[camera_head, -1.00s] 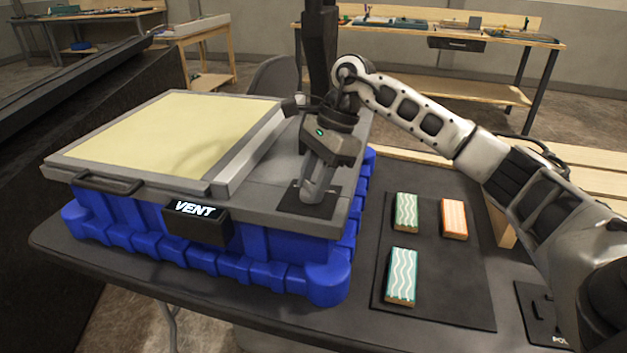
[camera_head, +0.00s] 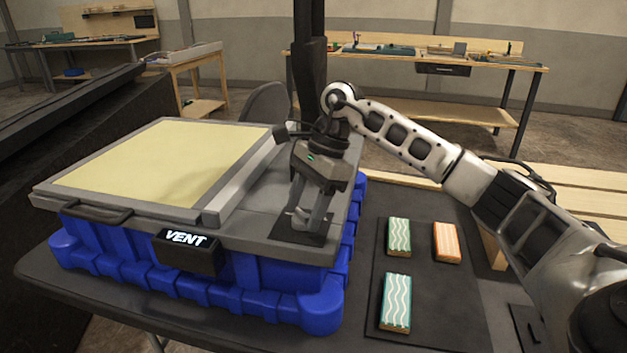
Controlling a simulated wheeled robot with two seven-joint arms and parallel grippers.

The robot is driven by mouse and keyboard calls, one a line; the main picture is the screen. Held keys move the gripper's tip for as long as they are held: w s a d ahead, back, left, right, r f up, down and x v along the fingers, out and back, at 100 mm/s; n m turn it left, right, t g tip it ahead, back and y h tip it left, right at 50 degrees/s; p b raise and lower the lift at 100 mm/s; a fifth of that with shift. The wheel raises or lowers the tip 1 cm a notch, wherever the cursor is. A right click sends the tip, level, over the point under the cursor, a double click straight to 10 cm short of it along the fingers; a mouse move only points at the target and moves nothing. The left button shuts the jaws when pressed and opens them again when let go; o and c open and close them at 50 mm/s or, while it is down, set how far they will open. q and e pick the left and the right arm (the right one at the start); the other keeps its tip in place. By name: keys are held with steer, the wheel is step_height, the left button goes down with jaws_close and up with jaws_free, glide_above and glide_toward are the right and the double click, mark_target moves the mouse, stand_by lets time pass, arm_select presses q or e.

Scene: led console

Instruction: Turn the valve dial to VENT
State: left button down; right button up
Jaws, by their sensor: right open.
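The display (camera_head: 187,251) on the front of the blue console (camera_head: 262,285) reads VENT in lit letters. My right gripper (camera_head: 308,222) is open and points down over a dark square plate (camera_head: 286,236) on the console's grey top, at its right side. The valve dial cannot be made out; the gripper's fingers cover the place between them on that plate. The fingertips are low, close to the plate; I cannot tell whether they touch anything. My left gripper is not in view.
A pale yellow panel in a grey frame (camera_head: 215,205) covers the left of the console top. On a dark mat (camera_head: 440,300) to the right lie two green-toned wavy blocks (camera_head: 399,237) (camera_head: 396,302) and an orange block (camera_head: 446,242). Workbenches stand behind.

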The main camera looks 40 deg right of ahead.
arm_select(q)
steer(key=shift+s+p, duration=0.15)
steer(key=shift+p, duration=0.4)
arm_select(e)
steer(key=v, duration=1.5)
steer(key=shift+r, duration=0.3)
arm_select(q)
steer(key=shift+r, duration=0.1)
